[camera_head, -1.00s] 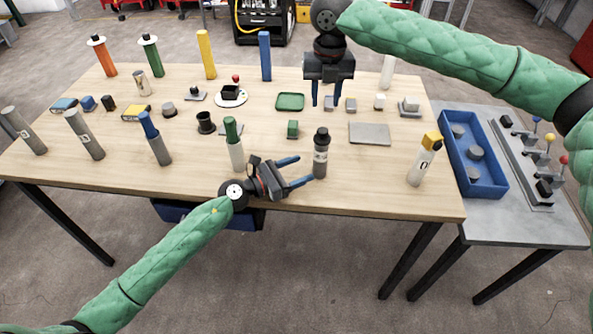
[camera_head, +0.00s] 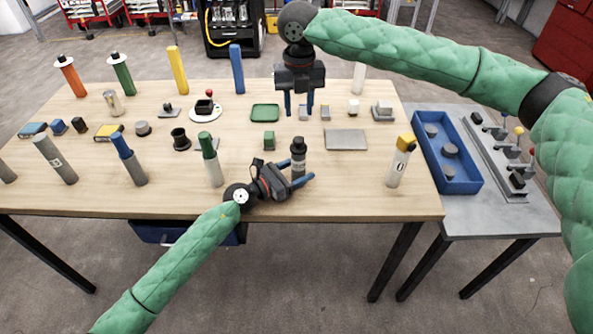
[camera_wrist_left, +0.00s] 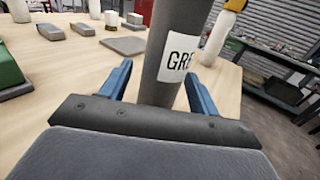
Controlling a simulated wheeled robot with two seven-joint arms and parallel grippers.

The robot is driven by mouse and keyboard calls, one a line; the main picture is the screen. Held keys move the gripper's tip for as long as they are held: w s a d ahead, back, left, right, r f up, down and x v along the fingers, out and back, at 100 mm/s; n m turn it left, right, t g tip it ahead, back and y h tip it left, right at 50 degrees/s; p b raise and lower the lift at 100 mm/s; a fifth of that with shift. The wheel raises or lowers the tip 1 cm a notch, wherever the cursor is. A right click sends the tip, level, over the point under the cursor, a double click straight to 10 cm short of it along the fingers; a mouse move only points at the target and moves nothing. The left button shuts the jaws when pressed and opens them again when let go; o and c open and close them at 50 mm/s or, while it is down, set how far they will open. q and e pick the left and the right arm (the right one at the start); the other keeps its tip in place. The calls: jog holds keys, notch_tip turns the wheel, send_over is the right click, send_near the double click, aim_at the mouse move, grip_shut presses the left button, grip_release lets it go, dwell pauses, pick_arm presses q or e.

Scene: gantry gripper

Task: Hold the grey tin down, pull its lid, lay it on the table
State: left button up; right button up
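The grey tin (camera_head: 299,165) stands upright near the front of the table, with a darker lid (camera_head: 298,145) on top. In the left wrist view the tin (camera_wrist_left: 168,75) shows a white label reading "GRE"; its top is out of that view. My left gripper (camera_head: 305,176) is open, low by the table, with its blue fingers on either side of the tin's lower part. A gap shows beside the left finger; contact at the right finger is unclear. My right gripper (camera_head: 299,110) is open and empty, pointing down behind the tin.
A green-topped cylinder (camera_head: 211,165) stands left of the tin, and a yellow-topped one (camera_head: 400,165) to its right. A green block (camera_head: 269,140) and a flat grey plate (camera_head: 346,140) lie behind. Bare table (camera_head: 345,190) lies right of the tin.

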aim_at(299, 139)
pick_arm(q)
jog(key=c, duration=0.9)
pick_arm(e)
jog(key=shift+o, duration=0.2)
jog(key=o, duration=0.7)
jog(key=m, duration=0.4)
jog(key=shift+r+m, duration=0.1)
jog(key=shift+m, duration=0.3)
jog(key=shift+f+m, duration=2.85)
jog(key=shift+m, duration=0.3)
jog(key=shift+f+m, duration=2.8)
jog(key=shift+m, duration=0.35)
